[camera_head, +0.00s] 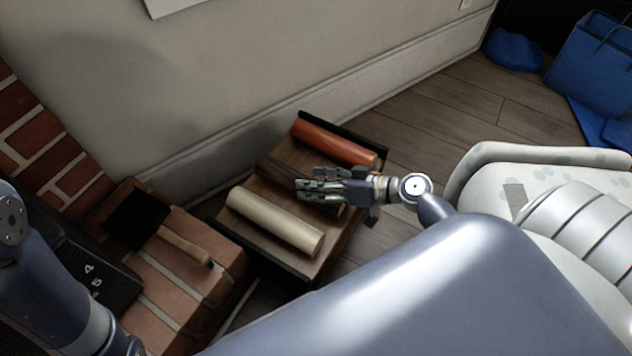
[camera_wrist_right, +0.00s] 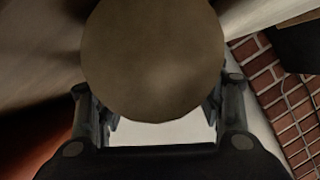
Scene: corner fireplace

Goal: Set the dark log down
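The dark log (camera_head: 277,170) lies between two other logs over the wooden rack (camera_head: 240,238). I cannot tell whether it bears on the rack or hangs just above. My right gripper (camera_head: 318,184) is over its near right part and hides much of it. In the right wrist view the round brown end of the dark log (camera_wrist_right: 152,55) fills the upper middle. The fingers of my right gripper (camera_wrist_right: 160,105) lie close along both sides of it and look shut on it; their tips are partly hidden. My left arm shows at the left edge, but its gripper is out of view.
An orange-red log (camera_head: 333,142) lies at the back of the rack and a pale log (camera_head: 275,222) at the front. A brick ledge (camera_head: 180,270) with a wooden-handled brush (camera_head: 183,245) is at left. The wall is close behind. A pale patterned seat (camera_head: 490,185) stands right.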

